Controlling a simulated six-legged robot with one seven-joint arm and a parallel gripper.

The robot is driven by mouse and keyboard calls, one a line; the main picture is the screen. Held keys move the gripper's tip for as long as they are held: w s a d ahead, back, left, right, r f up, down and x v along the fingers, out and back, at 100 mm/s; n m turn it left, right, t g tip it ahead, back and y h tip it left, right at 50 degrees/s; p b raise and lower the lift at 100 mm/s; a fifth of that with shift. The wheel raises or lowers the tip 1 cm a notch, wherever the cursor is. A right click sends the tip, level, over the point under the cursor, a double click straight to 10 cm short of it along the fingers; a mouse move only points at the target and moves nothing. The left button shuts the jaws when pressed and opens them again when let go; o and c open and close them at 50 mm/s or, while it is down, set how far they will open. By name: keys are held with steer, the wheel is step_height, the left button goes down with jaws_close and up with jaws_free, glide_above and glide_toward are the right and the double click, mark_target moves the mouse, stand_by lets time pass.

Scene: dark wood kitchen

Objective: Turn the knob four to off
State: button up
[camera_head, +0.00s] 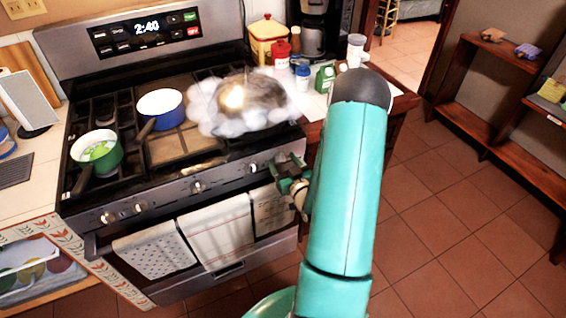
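The stove's front panel carries a row of several knobs. Two knobs sit at the left end (124,211), one is near the middle (197,187), and the fourth counted from the left, knob four (253,167), is to the right. My gripper (284,176) is at the panel's right end, just right of knob four. It covers that part of the panel, so any knob behind it is hidden. I cannot tell whether its fingers touch anything or how far apart they are. My teal arm (345,190) comes up from the bottom and blocks the area right of the stove.
White smoke (215,115) surrounds a dark pan with a bright glow on the right burners. A blue pot (160,108) and a green pot (97,150) stand left. Towels (217,230) hang on the oven handle. Tiled floor (460,230) is clear at right.

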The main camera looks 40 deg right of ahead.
steer(key=c, duration=0.9)
steer(key=shift+m, duration=0.4)
steer(key=m, duration=0.3)
steer(key=shift+d, duration=0.1)
steer(key=m, duration=0.5)
steer(key=shift+d, duration=0.1)
steer(key=m, duration=0.4)
steer(key=shift+d+f+m, duration=0.1)
steer(key=shift+m, duration=0.2)
steer(key=m, duration=0.4)
steer(key=shift+f+m, duration=0.1)
steer(key=shift+m, duration=0.2)
